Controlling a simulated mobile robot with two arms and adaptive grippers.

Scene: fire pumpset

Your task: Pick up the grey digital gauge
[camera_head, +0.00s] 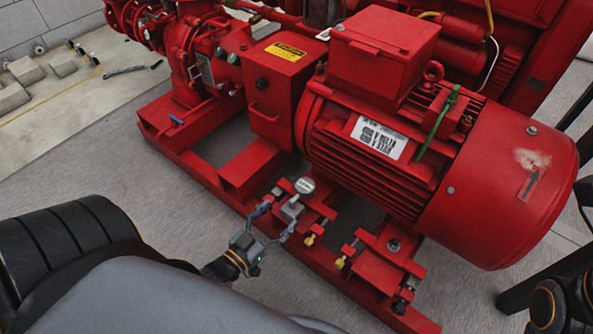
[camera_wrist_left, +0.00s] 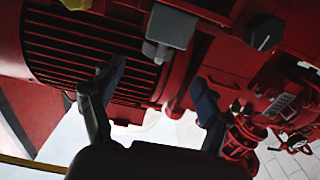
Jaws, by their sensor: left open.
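The large red motor (camera_head: 470,180) rises just behind the gauge. A red box with a yellow label (camera_head: 285,52) stands to the left. Brass-tipped bolts (camera_head: 341,262) stick out of the frame nearby. The grey floor (camera_head: 90,165) at left is clear.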

